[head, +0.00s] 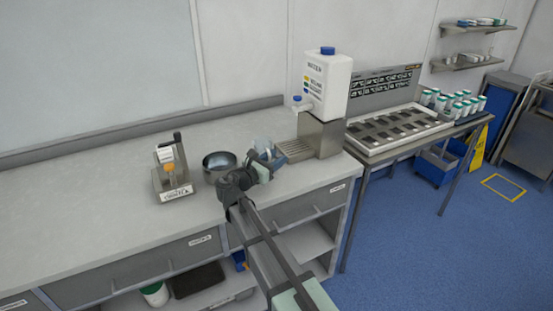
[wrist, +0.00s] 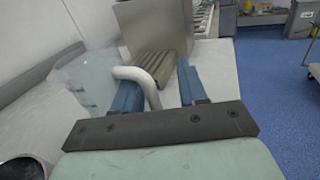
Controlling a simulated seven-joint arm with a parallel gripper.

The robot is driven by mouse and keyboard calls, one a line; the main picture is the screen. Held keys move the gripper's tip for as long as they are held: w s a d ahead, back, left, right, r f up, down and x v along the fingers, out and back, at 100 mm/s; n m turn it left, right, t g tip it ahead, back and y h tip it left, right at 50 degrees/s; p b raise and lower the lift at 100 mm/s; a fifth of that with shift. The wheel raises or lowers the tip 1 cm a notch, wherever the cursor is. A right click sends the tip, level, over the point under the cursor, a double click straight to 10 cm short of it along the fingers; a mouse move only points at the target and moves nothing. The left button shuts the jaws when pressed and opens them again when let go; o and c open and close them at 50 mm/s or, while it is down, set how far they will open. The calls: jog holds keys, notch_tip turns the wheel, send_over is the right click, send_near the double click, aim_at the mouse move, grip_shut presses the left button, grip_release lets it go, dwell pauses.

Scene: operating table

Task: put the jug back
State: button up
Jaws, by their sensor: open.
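The jug is clear and pale, with a thick white handle (wrist: 148,82). In the wrist view its body (wrist: 85,80) is left of my gripper (wrist: 155,62). The gripper's blue fingers are apart, and the handle lies between them without visible clamping. In the head view the jug (head: 263,144) is small and partly hidden behind my gripper (head: 268,158), between the metal bowl and the slatted drip tray (head: 295,149). I cannot tell exactly how its base rests. A white water container (head: 327,82) with a tap stands on a metal stand behind the tray.
A metal bowl (head: 219,165) is left of my gripper, and a small stand with an orange-marked bottle (head: 170,176) is further left. A slotted metal rack (head: 398,128) is at the right. The left of the counter (head: 80,190) is clear.

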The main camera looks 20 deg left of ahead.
jog(key=v, duration=1.1)
jog(key=shift+s, duration=0.1)
jog(key=s+d+f+n+y, duration=0.15)
jog(key=s+d+f, duration=0.3)
jog(key=s, duration=0.45)
jog(key=w+d+f+m+g+h, duration=0.25)
jog(key=d+f+m+g, duration=0.35)
jog(key=d+f, duration=1.1)
jog(key=s+d+f+m+g, duration=0.3)
jog(key=d+f+m+g, duration=0.1)
jog(key=d+f, duration=0.4)
jog(key=s+d+f+m+g, duration=0.25)
jog(key=d+f, duration=0.35)
jog(key=f, duration=0.3)
jog(key=s+d+f+m+g+y, duration=0.3)
jog(key=s+d+f+m+g, duration=0.4)
jog(key=s+d+f+m, duration=0.35)
jog(key=s+f+m+g+y, duration=0.1)
jog(key=s+f+m+y, duration=0.1)
jog(key=s, duration=0.5)
jog(key=s+d+f+m+g+y, duration=0.1)
jog(key=s+f+m+g+y, duration=0.1)
jog(key=s+m, duration=0.4)
jog(key=shift+s+f+y, duration=0.6)
jog(key=shift+s+f, duration=0.25)
jog(key=shift+s, duration=0.35)
jog(key=shift+m+g, duration=0.25)
